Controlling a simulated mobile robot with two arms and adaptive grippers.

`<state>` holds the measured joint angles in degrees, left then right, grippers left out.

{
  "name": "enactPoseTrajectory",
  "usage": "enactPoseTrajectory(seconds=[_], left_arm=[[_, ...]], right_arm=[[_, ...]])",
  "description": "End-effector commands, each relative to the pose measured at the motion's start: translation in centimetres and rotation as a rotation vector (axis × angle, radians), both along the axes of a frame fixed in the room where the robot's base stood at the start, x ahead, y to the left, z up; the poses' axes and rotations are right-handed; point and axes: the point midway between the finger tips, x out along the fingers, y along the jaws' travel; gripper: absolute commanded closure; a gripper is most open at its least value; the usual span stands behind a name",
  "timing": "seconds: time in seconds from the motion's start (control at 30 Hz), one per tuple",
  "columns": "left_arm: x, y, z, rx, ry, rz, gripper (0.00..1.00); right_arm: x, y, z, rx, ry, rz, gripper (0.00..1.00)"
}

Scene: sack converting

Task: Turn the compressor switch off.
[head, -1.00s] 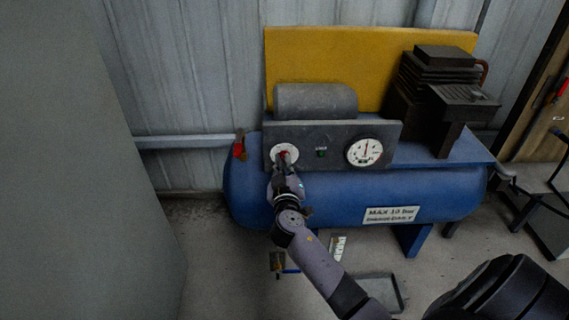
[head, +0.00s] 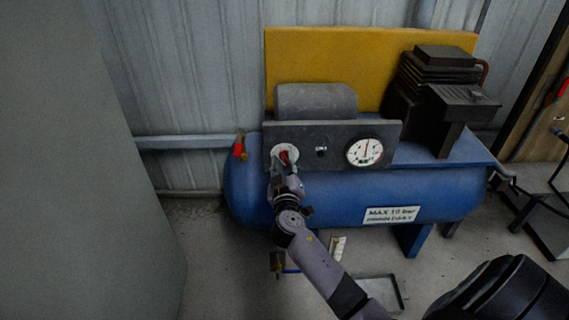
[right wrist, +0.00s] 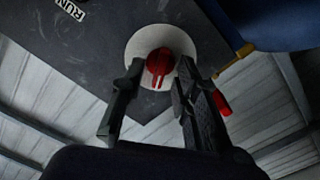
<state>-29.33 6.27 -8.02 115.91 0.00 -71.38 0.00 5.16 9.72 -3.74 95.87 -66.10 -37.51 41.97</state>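The compressor's red switch knob (head: 286,155) sits on a round white plate (right wrist: 133,47) at the left of the grey panel (head: 337,133). The knob also shows in the right wrist view (right wrist: 159,62), with two pale marks on its lower part. My right gripper (head: 281,166) is at the knob. In the right wrist view its two fingertips (right wrist: 160,75) are spread on either side of the knob, with gaps, and nothing is held between them. The lamp (head: 321,152) beside the switch is dark. My left gripper is not in view.
The panel carries a round gauge (head: 365,152) at its right. The blue tank (head: 330,194) lies below, with a red-handled valve (head: 239,149) at its left end. A tall grey surface (head: 75,170) stands at left. A tray (head: 385,291) lies on the floor.

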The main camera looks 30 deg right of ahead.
Motion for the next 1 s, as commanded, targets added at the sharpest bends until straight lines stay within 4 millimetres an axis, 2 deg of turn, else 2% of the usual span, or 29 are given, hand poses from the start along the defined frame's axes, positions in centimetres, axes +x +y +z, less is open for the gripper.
enactPoseTrajectory(seconds=[0.27, 0.7, 0.87, 1.0], left_arm=[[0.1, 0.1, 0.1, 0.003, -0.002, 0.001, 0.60], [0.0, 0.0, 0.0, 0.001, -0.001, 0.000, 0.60], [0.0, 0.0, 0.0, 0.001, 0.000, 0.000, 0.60], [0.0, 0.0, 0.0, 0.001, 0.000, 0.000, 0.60]], right_arm=[[-0.7, 0.5, 0.0, 0.001, 0.000, 0.001, 0.72], [-8.1, 5.0, -0.1, 0.004, 0.002, 0.001, 0.72], [-9.7, 5.9, -0.1, 0.001, 0.001, 0.000, 0.72], [-10.2, 6.3, 0.0, 0.000, 0.000, 0.000, 0.72]])
